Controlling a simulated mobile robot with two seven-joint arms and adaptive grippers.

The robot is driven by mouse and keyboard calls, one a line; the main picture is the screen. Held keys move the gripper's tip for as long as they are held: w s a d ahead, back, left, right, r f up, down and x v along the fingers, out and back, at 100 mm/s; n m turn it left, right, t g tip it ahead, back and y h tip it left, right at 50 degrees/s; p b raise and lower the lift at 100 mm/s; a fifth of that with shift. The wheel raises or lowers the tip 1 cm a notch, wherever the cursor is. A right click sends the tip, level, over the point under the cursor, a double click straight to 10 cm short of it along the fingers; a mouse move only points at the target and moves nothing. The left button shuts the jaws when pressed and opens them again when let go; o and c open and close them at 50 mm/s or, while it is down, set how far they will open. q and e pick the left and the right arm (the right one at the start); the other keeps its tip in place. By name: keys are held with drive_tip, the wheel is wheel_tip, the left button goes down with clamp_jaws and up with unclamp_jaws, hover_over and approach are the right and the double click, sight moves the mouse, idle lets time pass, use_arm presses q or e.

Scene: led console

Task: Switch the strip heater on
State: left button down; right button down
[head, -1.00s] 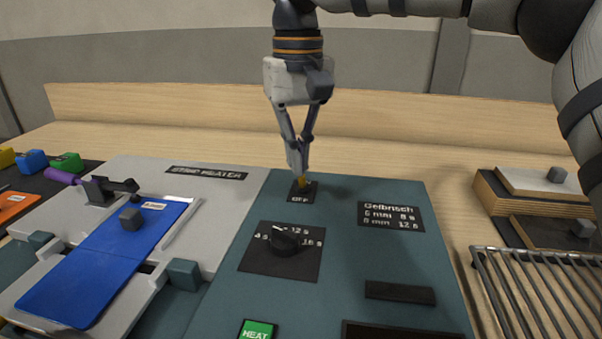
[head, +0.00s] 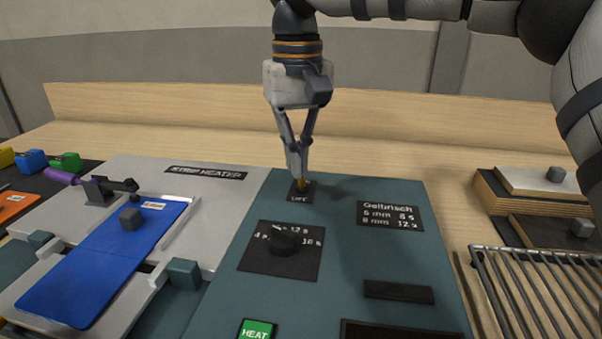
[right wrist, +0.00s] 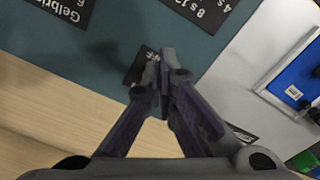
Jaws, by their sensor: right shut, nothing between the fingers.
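The strip heater's teal control panel (head: 365,270) lies in the middle of the head view. In the right wrist view, the shut right gripper (right wrist: 165,58) covers most of the switch plate (right wrist: 138,70). A black timer knob (head: 283,240) and a green HEAT button (head: 257,330) sit nearer the front. My left gripper is out of view.
A wire rack (head: 540,290) and stacked boards (head: 490,195) stand at right. The wooden bench behind is clear.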

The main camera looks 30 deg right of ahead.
sight(298, 204)
drive_tip(key=shift+f, duration=0.25)
idle(0.4)
drive_tip(key=shift+f, duration=1.15)
drive_tip(key=shift+f, duration=0.1)
drive_tip(key=shift+w+d+f+b, duration=0.1)
drive_tip(key=shift+w+d+b, duration=0.25)
drive_tip(key=shift+w+d, duration=0.5)
drive_tip(key=shift+w+a, duration=0.15)
wheel_tip(298, 204, up, 7)
drive_tip(key=shift+s+a+p, duration=0.25)
drive_tip(key=shift+s+p, duration=0.1)
drive_tip(key=shift+p, duration=0.1)
